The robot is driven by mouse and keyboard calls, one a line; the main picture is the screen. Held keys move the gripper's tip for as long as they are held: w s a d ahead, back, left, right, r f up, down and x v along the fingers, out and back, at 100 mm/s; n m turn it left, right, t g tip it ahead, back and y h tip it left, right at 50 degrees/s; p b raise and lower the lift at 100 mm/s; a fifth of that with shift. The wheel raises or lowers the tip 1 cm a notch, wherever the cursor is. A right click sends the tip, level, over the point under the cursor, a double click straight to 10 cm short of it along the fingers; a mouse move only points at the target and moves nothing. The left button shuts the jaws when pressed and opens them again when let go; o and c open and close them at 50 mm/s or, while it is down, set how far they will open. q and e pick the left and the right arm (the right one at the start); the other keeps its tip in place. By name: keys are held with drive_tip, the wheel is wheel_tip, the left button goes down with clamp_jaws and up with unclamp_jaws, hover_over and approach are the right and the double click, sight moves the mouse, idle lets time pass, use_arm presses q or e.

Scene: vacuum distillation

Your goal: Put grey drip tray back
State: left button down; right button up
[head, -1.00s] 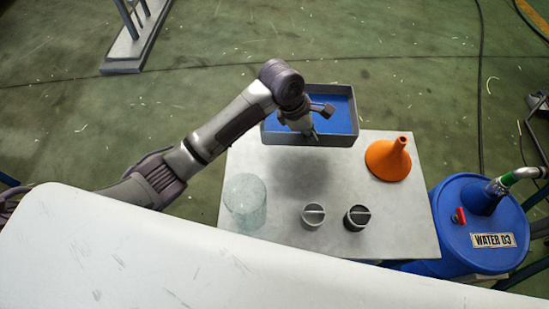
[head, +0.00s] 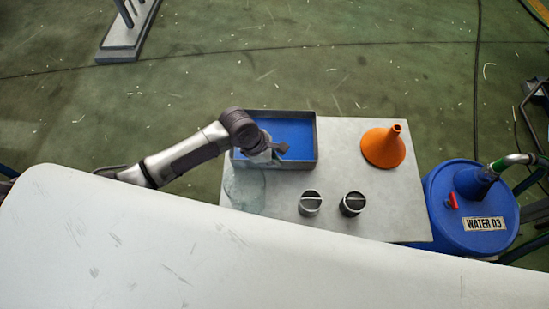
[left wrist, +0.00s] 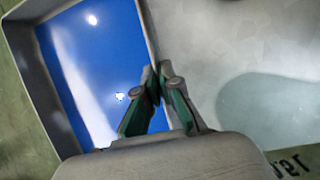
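The grey drip tray (head: 303,163) has a blue inside and lies at the table's back left corner in the head view. It looks level and on or close above the table; I cannot tell if it bears fully. My left gripper (head: 272,153) is at its front wall. In the left wrist view, the left gripper's fingers (left wrist: 157,86) are closed together at the wall of the tray (left wrist: 28,65) and appear to pinch it. The fingertips are partly hidden in the head view. My right gripper is in neither view.
The grey table (head: 350,135) also bears an orange funnel (head: 384,150), two dark cylindrical pieces (head: 310,203) (head: 353,204) and a transparent vessel (head: 245,190) close in front of the tray's left side. A blue water drum (head: 465,225) stands at the right. A white surface (head: 220,240) fills the foreground.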

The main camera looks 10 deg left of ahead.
use_arm(q)
drive_tip(key=shift+d, duration=0.1)
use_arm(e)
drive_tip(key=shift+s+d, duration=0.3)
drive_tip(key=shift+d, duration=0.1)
use_arm(q)
drive_tip(key=c, duration=1.3)
unclamp_jaws()
drive_tip(key=shift+f, duration=0.1)
drive_tip(key=v, duration=1.2)
drive_tip(key=shift+s, duration=0.1)
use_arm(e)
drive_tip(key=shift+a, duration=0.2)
